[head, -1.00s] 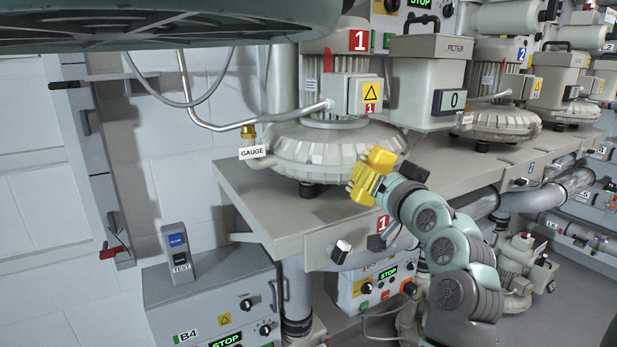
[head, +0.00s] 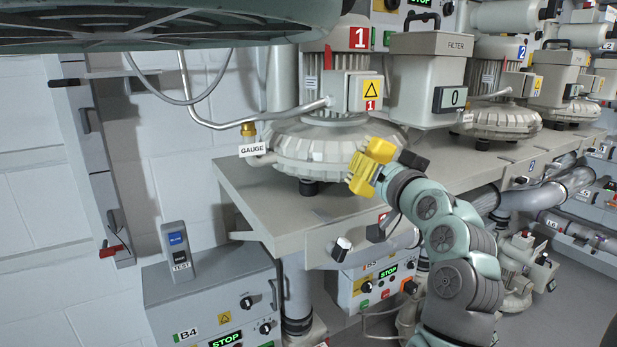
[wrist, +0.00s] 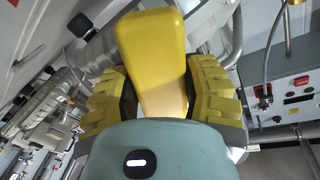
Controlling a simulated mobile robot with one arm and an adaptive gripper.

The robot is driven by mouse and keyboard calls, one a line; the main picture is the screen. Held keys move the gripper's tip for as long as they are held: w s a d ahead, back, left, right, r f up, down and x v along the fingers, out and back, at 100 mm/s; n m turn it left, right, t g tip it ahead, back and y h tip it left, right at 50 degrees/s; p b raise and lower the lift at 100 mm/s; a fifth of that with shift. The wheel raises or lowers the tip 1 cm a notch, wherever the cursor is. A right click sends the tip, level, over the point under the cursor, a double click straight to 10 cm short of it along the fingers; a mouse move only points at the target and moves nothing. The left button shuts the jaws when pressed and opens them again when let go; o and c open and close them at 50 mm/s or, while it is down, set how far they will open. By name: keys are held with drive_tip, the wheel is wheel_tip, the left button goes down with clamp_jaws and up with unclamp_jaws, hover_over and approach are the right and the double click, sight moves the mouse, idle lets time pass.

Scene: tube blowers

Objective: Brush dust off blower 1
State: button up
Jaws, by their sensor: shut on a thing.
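Blower 1, a pale grey round ribbed casing (head: 325,152) with a motor above it and red "1" labels, sits on the bench in the head view. My gripper (head: 362,174) is at the casing's right front side, over the bench. It is shut on a yellow block-like thing (head: 380,150), which looks like a brush handle. In the wrist view, this yellow block (wrist: 152,60) stands between the two yellow ribbed finger pads. No bristles can be made out. I cannot tell whether the held thing touches the casing. No dust is clearly visible on the blower.
The grey bench (head: 265,205) has free room at its left front. A filter box (head: 427,80) stands right of blower 1, with blower 2 (head: 500,118) beyond. A gauge tag (head: 252,150) and bent pipe are at the left. Control boxes (head: 215,300) stand below.

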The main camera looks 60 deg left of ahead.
drive_tip(key=shift+w+d+b, duration=0.3)
drive_tip(key=shift+w+b, duration=0.2)
drive_tip(key=shift+w, duration=0.35)
drive_tip(key=shift+w+d+f+b, duration=0.1)
drive_tip(key=shift+w+d+b, duration=0.15)
drive_tip(key=shift+w+b, duration=0.7)
drive_tip(key=shift+w+d+b, duration=0.25)
drive_tip(key=shift+w+b, duration=0.55)
drive_tip(key=shift+b, duration=0.1)
drive_tip(key=shift+s+a+p, duration=0.4)
drive_tip(key=shift+s+p, duration=0.05)
drive_tip(key=shift+s, duration=0.75)
drive_tip(key=shift+s+a+p, duration=0.35)
drive_tip(key=shift+s+p, duration=0.15)
drive_tip(key=shift+s, duration=0.7)
drive_tip(key=shift+s+a+p, duration=0.4)
drive_tip(key=shift+s+p, duration=0.05)
drive_tip(key=shift+s, duration=0.75)
drive_tip(key=shift+d, duration=0.15)
drive_tip(key=p+v, duration=0.5)
drive_tip(key=p, duration=0.1)
drive_tip(key=shift+d, duration=0.4)
